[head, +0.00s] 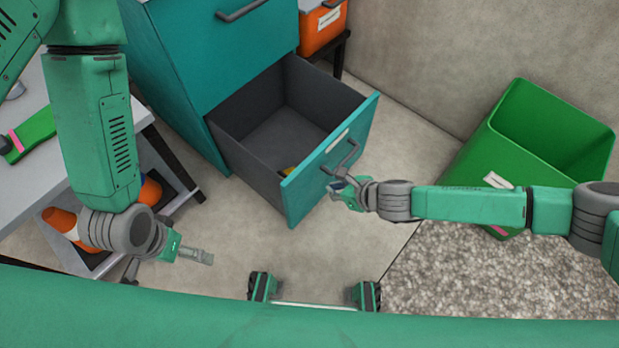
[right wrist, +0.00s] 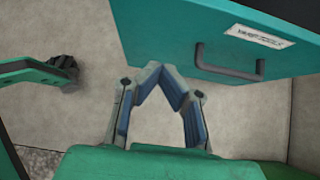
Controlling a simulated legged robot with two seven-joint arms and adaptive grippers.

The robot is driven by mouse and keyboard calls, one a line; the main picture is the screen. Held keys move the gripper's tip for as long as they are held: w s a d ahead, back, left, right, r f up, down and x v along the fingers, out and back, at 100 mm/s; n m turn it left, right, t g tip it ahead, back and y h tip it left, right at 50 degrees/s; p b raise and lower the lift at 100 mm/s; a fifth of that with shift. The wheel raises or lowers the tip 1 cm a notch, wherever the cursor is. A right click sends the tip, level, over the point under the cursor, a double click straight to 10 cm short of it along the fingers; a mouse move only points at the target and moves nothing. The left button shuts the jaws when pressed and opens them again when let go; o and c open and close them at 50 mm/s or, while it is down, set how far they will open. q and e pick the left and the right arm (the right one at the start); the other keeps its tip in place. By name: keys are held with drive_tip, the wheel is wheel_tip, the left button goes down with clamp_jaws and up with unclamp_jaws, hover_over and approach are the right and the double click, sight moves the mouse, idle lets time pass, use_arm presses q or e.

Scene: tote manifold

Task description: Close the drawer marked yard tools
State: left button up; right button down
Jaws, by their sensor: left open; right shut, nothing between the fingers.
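The teal cabinet (head: 170,75) stands at the back, and its lower drawer (head: 290,195) is pulled well out. The drawer front carries a dark bar handle (head: 342,160) and a small white label (head: 338,140); the print is too small to read for sure. The drawer front also shows in the right wrist view (right wrist: 160,40), with its handle (right wrist: 225,70). My right gripper (head: 338,188) is shut and empty, just in front of the drawer face near the handle; contact cannot be told. It also shows in the right wrist view (right wrist: 157,72). My left gripper (head: 208,257) is open and empty, low at the left.
A green bin (head: 552,135) stands at the right. An orange box (head: 322,28) is on a dark stand behind. A grey table (head: 60,150) is at the left. The floor before the drawer is clear.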

sight(305, 177)
drive_tip(key=b+x, duration=0.1)
drive_tip(key=x, duration=0.1)
drive_tip(key=b+x, duration=0.1)
drive_tip(key=x, duration=0.2)
drive_tip(key=w+r+b+x, duration=0.1)
drive_tip(key=x, duration=0.2)
drive_tip(key=shift+w+a+f, duration=0.1)
drive_tip(key=shift+a, duration=0.35)
use_arm(q)
drive_tip(key=shift+f, duration=1.95)
use_arm(e)
drive_tip(key=shift+w+a, duration=0.25)
drive_tip(key=shift+a, duration=0.4)
use_arm(q)
drive_tip(key=shift+d, duration=0.25)
use_arm(e)
drive_tip(key=shift+d, duration=0.15)
